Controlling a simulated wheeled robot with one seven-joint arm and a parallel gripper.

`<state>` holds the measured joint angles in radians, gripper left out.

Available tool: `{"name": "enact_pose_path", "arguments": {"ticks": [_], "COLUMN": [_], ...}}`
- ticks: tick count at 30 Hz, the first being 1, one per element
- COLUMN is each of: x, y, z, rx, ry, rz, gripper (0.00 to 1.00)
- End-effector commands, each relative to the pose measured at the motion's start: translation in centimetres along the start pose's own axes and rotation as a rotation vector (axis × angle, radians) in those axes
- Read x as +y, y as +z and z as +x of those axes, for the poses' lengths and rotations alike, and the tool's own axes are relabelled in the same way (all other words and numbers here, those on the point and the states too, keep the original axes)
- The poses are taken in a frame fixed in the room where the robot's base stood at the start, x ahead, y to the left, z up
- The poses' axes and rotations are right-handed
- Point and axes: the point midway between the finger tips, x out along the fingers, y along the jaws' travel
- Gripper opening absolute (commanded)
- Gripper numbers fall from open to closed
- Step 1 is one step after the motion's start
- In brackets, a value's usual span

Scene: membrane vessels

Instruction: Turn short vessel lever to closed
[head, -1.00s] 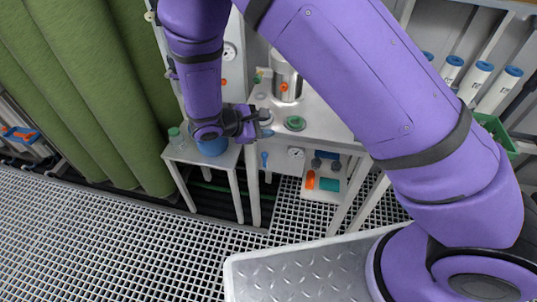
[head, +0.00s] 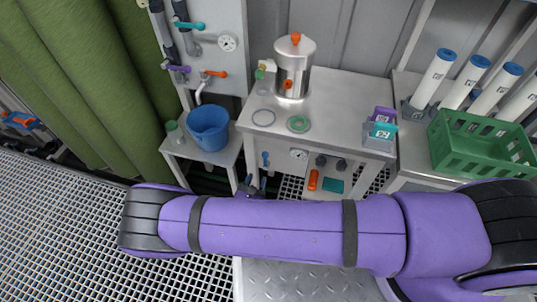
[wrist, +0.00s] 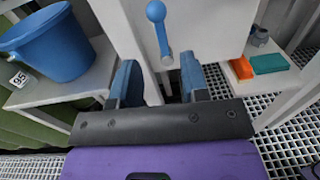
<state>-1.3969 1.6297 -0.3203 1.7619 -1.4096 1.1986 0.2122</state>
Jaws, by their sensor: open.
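A blue lever (head: 265,158) with a round knob sits on the front of the metal bench, below its top. In the wrist view the lever (wrist: 160,30) points up the picture, ahead of and between the two fingers. My gripper (wrist: 158,62) is open and empty, apart from the lever. In the head view only a small part of my gripper (head: 249,187) shows behind my purple arm, just below the lever. A short steel vessel (head: 293,68) stands on the bench with an orange lever (head: 288,85) on its side and an orange knob on top. I cannot tell which lever belongs to it.
A blue bucket (head: 208,127) stands on a low white stand left of the bench. A wall panel (head: 222,62) carries teal, purple and orange valve levers. A green crate (head: 480,148) and white blue-capped tubes (head: 435,78) are at right.

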Motion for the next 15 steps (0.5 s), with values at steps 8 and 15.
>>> {"name": "enact_pose_path", "arguments": {"ticks": [8, 15], "x": [-0.2, 0.0], "y": [-1.2, -1.2], "z": [0.5, 4.2], "rx": [-0.011, -0.01], "ry": [0.046, 0.043], "rz": [-0.028, -0.027], "gripper": [0.41, 0.41]}}
